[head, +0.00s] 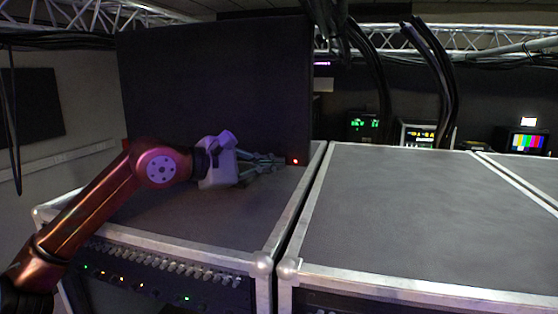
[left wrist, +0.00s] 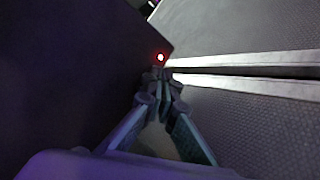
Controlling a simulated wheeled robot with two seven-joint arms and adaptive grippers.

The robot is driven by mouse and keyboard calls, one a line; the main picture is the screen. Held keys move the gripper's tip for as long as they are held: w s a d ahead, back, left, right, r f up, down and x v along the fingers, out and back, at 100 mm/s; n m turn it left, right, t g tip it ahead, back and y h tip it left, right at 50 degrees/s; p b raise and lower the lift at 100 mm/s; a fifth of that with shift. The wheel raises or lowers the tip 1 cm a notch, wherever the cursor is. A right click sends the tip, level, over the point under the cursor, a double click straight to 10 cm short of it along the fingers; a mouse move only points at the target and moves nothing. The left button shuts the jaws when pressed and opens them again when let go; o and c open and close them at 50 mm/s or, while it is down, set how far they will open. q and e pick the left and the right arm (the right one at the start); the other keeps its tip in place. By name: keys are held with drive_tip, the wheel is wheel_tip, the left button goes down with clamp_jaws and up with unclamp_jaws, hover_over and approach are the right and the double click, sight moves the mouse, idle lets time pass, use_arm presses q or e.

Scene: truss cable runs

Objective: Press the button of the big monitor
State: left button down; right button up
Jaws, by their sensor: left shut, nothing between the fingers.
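The big monitor (head: 215,80) is a large dark panel standing upright on the left flight case. Its button (head: 294,161) glows red at the lower right corner of the panel. My left gripper (head: 280,163) is shut and empty, in front of the monitor's lower right, with its fingertips pointing right just left of the button. In the left wrist view the fingertips (left wrist: 161,75) sit just below the glowing button (left wrist: 160,57); whether they touch it I cannot tell. The dark monitor (left wrist: 70,70) fills the left of that view. My right gripper is not in view.
The left flight case (head: 200,222) has a metal rim and a front panel of knobs and lights. A second case (head: 430,220) stands to its right across a narrow gap, its top clear. Black cables (head: 437,80) hang from the truss (head: 440,38) behind.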

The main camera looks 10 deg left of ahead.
use_arm(q)
drive_tip(key=shift+w, duration=0.2)
idle(0.6)
drive_tip(key=shift+w, duration=0.2)
drive_tip(key=shift+s, duration=0.15)
idle(0.4)
drive_tip(key=shift+s, duration=0.7)
drive_tip(key=shift+b, duration=0.3)
drive_tip(key=shift+s+a+b, duration=0.1)
drive_tip(key=shift+s+b, duration=0.95)
drive_tip(key=shift+s, duration=1.4)
